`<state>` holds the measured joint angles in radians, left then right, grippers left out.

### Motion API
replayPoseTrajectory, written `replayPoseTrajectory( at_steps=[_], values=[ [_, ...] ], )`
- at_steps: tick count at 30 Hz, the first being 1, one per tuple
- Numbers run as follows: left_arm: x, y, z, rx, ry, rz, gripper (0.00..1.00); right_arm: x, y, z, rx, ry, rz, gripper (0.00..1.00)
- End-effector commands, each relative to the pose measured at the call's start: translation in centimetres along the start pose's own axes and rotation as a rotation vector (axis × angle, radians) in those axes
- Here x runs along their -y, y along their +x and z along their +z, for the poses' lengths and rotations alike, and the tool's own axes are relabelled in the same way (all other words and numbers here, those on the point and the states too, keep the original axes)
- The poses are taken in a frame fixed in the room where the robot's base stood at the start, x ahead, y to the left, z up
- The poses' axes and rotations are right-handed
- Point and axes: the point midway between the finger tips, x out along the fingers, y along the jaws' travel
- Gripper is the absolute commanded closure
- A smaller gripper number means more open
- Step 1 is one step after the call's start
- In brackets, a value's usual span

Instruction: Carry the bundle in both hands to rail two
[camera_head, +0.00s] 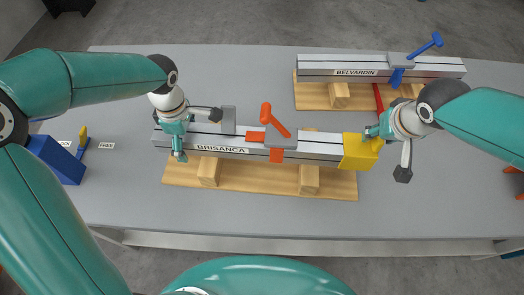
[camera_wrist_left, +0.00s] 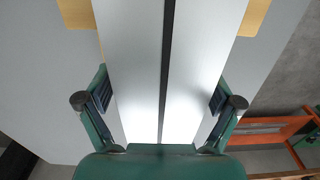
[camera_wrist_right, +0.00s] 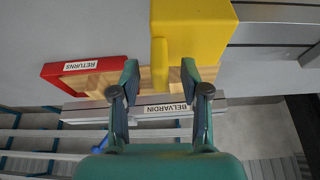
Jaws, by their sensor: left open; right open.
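A long grey metal bar bundle (camera_head: 320,140) labelled BRISANCA lies on wooden blocks over a wooden board, with an orange toggle clamp (camera_head: 275,130) at its middle. A yellow block (camera_head: 358,152) caps its right end. My left gripper (camera_head: 198,135) is open above its left end. In the left wrist view the bar's grey top (camera_wrist_left: 130,60) runs between the open fingers, and contact is unclear. My right gripper (camera_head: 388,152) is open at the yellow block. In the right wrist view a yellow handle (camera_wrist_right: 160,62) sticks out between its fingers, with gaps either side.
A second grey bar (camera_head: 320,66) labelled BELVARDIN lies behind, with a blue clamp (camera_head: 402,66). A red frame (camera_wrist_right: 55,74) labelled RETURNS shows in the right wrist view. A blue block (camera_head: 58,160) stands at the left. The table front is clear.

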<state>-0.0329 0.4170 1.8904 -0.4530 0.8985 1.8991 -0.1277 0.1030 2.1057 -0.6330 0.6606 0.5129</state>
Motion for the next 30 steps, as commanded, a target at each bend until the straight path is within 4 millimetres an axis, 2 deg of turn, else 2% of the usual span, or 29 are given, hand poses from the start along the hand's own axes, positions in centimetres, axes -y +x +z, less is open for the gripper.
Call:
replayPoseTrajectory(
  at_steps=[7,8,15,16,24,30],
  values=[
    [0.01,0.05,-0.03,0.0,0.0,0.0,0.08,0.02,0.05,0.0,0.0,0.0,0.0,0.54],
    [0.01,0.04,-0.03,0.0,0.0,0.0,0.12,0.02,0.05,0.0,0.0,0.0,0.0,0.57],
    [0.02,0.03,-0.05,0.0,-0.001,0.0,0.52,0.05,0.03,-0.01,0.0,-0.001,0.0,0.97],
    [0.01,0.03,-0.05,0.0,-0.001,0.0,0.57,0.05,0.03,-0.01,0.0,-0.001,0.0,1.0],
    [-0.01,0.01,-0.06,0.0,-0.001,0.002,1.0,0.07,0.02,-0.02,0.0,-0.002,0.0,1.0],
    [-0.12,-0.18,-0.08,0.0,-0.002,0.006,1.0,0.08,-0.16,-0.23,-0.006,-0.001,-0.001,1.0]
  ],
)
